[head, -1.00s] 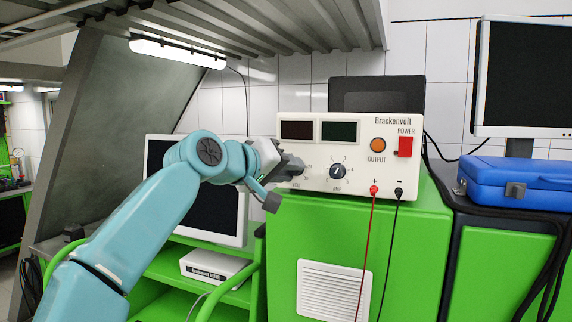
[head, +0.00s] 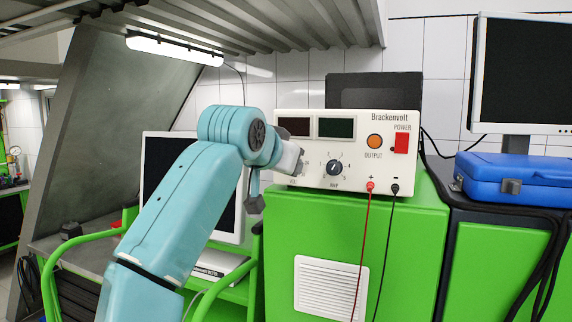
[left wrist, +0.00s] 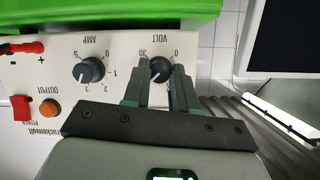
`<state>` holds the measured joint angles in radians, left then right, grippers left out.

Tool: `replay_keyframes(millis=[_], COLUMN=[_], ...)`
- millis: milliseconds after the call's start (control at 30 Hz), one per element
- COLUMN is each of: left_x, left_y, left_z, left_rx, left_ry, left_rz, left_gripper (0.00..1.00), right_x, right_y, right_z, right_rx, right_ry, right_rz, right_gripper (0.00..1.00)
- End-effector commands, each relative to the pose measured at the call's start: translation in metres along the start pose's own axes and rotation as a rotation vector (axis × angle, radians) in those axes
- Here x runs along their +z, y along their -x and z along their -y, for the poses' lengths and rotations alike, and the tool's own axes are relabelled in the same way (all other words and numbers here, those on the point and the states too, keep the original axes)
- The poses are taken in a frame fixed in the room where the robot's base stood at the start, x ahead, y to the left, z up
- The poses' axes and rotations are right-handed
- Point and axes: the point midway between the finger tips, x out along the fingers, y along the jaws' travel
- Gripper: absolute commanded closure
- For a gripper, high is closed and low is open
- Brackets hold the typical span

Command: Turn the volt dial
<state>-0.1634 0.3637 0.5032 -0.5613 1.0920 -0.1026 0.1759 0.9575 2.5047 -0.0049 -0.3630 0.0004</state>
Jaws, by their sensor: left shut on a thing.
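The white Brackenvolt power supply (head: 320,190) stands on a green cabinet. Its dark volt dial (left wrist: 160,67) shows upside down in the left wrist view, between the two finger tips of my left gripper (left wrist: 161,80). The gripper is shut on the dial, with one finger on either side. In the head view my left gripper (head: 298,163) is at the left end of the front panel, and the dial is hidden behind it. The amp dial (head: 334,167) sits to the right, clear of the fingers; it also shows in the left wrist view (left wrist: 89,71). My right gripper is not in view.
The orange output button (head: 375,142) and red power switch (head: 401,143) are on the panel's right. Red and black leads (head: 366,235) hang down the cabinet front (head: 410,250). A monitor (head: 190,175) stands close behind my left arm. A blue case (head: 515,180) lies at right.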

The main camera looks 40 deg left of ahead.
Motion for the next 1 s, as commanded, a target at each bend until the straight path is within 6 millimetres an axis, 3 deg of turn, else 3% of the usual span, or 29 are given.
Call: replay_keyframes(millis=[500, 1000], left_x=[0.0056, 0.0062], left_y=[-0.0037, -0.0045], left_z=[-0.0059, -0.0069], left_rx=[-0.153, -0.215], left_ry=[-0.408, -0.567], left_rz=[0.050, 0.062], left_gripper=[1.00, 1.00], right_x=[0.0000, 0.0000], right_y=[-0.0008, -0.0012], right_z=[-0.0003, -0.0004], right_rx=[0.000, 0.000], right_ry=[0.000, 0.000], right_rz=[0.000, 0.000], right_gripper=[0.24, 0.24])
